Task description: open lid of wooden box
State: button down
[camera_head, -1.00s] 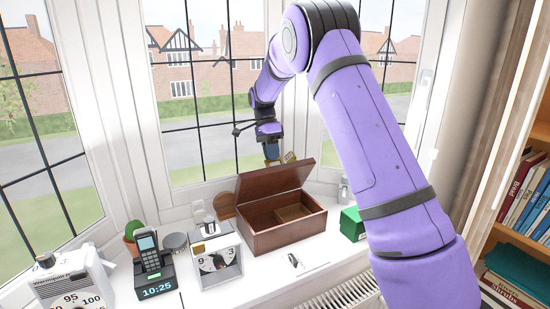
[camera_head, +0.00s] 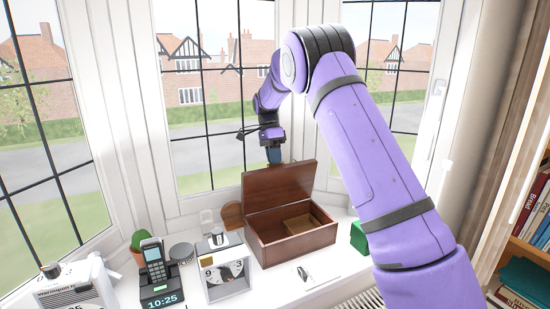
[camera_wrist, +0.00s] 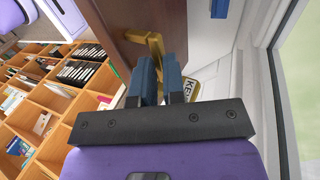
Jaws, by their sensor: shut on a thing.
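The wooden box (camera_head: 283,245) stands on the white windowsill. Its lid (camera_head: 278,187) is raised at the back edge, and the inside, with a lighter wooden compartment, shows. My gripper (camera_head: 274,158) is behind the top edge of the lid, on the window side. In the wrist view, the dark underside or face of the lid (camera_wrist: 120,20) is close in front of my gripper (camera_wrist: 161,62). The blue fingers are closed on a brass catch (camera_wrist: 154,42) at the lid's edge. The tips partly hide the catch.
A clock (camera_head: 226,278) and a phone in its dock (camera_head: 155,262) stand left of the box. A small silver item (camera_head: 304,274) lies in front. A green object (camera_head: 359,238) is at its right. Window panes are close behind my gripper. A bookcase (camera_head: 520,250) is at far right.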

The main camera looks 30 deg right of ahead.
jog(key=shift+x, duration=1.05)
jog(key=c, duration=1.2)
grip_release()
jog(key=shift+w+a, duration=0.1)
jog(key=shift+w, duration=0.1)
jog(key=shift+r, duration=0.6)
notch_tip(320, 180, up, 4)
jog(key=shift+f, duration=0.1)
jog(key=s, duration=0.5)
jog(key=s+a+r, duration=0.1)
jog(key=s, duration=0.4)
jog(key=s+a, duration=0.1)
jog(key=s, duration=0.4)
jog(key=shift+s+a+r, duration=0.1)
jog(key=shift+s+r, duration=0.1)
jog(key=shift+s, duration=0.15)
